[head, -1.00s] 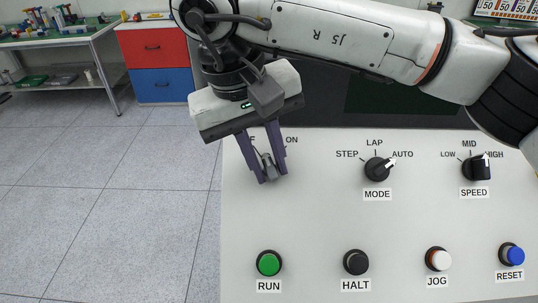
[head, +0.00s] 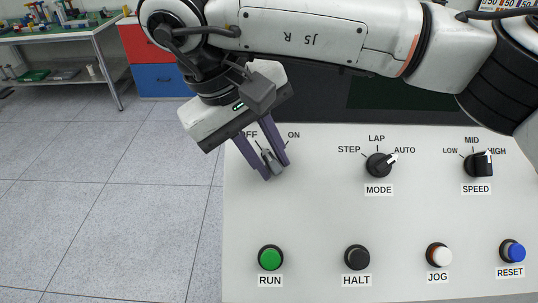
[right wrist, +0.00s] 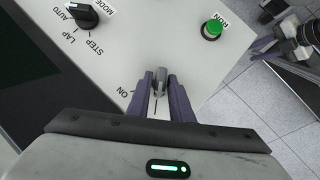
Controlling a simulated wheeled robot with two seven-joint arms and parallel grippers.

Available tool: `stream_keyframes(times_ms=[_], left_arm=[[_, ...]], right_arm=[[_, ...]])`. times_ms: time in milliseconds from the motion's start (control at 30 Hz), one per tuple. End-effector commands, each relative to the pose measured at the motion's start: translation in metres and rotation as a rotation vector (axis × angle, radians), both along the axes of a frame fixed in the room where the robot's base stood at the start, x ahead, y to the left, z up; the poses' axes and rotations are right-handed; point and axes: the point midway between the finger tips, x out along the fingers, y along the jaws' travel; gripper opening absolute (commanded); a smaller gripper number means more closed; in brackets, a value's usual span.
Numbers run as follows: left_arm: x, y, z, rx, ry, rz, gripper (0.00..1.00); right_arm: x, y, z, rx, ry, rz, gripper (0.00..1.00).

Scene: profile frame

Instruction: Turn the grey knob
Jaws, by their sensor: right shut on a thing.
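The grey knob (head: 267,158) sits on the light panel (head: 315,215), between the OFF mark and the ON mark (head: 293,135). It leans up and left, toward the OFF side. My right gripper (head: 268,172) is shut on it, one purple finger on each side. The fingers hide part of the knob and the body partly covers OFF. In the right wrist view the grey knob (right wrist: 160,77) stands between both fingertips, with a thin tick line below it. My left gripper (right wrist: 268,45) seems to show only partly at the right wrist view's upper right; its opening is unclear.
A MODE knob (head: 378,165) and a SPEED knob (head: 479,164) lie to the right. Below are the green RUN button (head: 270,257), HALT (head: 357,257), JOG (head: 438,255) and RESET (head: 513,251). A workbench (head: 60,35) and a drawer cabinet (head: 160,82) stand behind at left.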

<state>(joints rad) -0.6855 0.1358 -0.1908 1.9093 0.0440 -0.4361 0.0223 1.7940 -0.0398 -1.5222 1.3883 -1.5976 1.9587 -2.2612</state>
Motion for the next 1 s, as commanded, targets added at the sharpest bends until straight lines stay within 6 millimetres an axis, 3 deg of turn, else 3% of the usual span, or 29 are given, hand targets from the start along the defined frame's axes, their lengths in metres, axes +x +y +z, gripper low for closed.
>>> stream_keyframes(times_ms=[100,467,800,1000], left_arm=[[0.0,0.0,0.0,0.0,0.0,0.0,0.31],[0.0,0.0,-0.001,0.0,0.0,0.0,0.31],[0.0,0.0,-0.001,0.0,0.0,0.0,0.31],[0.0,0.0,-0.001,0.0,0.0,0.0,0.31]], right_arm=[[0.001,0.0,0.001,0.0,-0.002,0.0,0.3],[-0.001,0.003,0.007,0.002,-0.001,0.0,0.3],[-0.012,0.024,0.067,0.0,-0.006,-0.001,0.3],[-0.017,0.032,0.09,0.0,-0.004,-0.001,0.3]])
